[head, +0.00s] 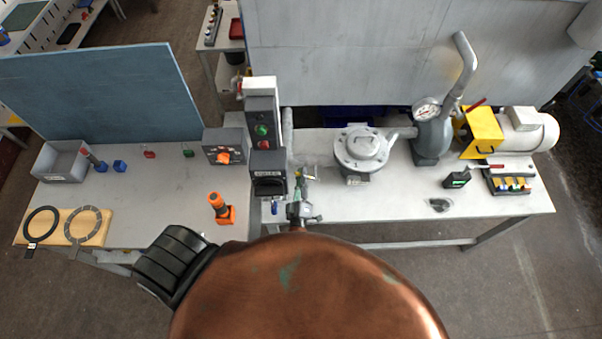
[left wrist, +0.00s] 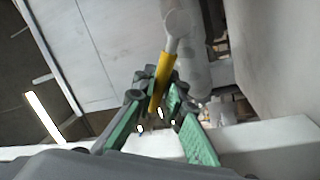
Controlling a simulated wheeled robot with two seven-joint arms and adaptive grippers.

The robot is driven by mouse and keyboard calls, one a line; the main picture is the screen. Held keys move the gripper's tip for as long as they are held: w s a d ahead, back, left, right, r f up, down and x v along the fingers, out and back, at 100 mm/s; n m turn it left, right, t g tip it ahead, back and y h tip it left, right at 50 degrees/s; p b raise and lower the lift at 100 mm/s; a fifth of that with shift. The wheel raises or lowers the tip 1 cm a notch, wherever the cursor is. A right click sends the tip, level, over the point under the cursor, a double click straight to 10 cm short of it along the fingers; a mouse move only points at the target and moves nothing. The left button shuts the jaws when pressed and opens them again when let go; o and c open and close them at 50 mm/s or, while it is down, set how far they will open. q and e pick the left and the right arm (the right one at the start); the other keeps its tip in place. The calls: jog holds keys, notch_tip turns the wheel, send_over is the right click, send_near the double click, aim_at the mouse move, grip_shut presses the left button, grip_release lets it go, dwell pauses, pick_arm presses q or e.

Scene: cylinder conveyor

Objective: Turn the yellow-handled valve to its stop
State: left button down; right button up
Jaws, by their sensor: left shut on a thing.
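The yellow valve handle (left wrist: 161,82) runs up from between my left gripper's fingers to a grey round hub (left wrist: 177,22) beside a grey pipe (left wrist: 181,62) in the left wrist view. My left gripper (left wrist: 157,98) has green-padded fingers closed around the lower part of the handle. In the head view my left gripper (head: 304,180) is small, beside the switch column, with a bit of the yellow handle (head: 313,177) showing at its tips. The rest of the valve is hard to make out there. My right gripper is not in view.
A column with a black rotary switch (head: 268,184) and green and red buttons stands just left of my gripper. A pump (head: 361,150) and a gauge (head: 427,112) are on the right bench. An orange-handled item (head: 221,209) is on the left bench (head: 128,205).

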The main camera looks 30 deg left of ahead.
pick_arm(q)
jog(key=shift+d+r+m, duration=0.1)
jog(key=shift+m, duration=0.2)
jog(key=c, duration=2)
grip_release()
jog(key=shift+o, duration=0.2)
jog(key=v, duration=1.2)
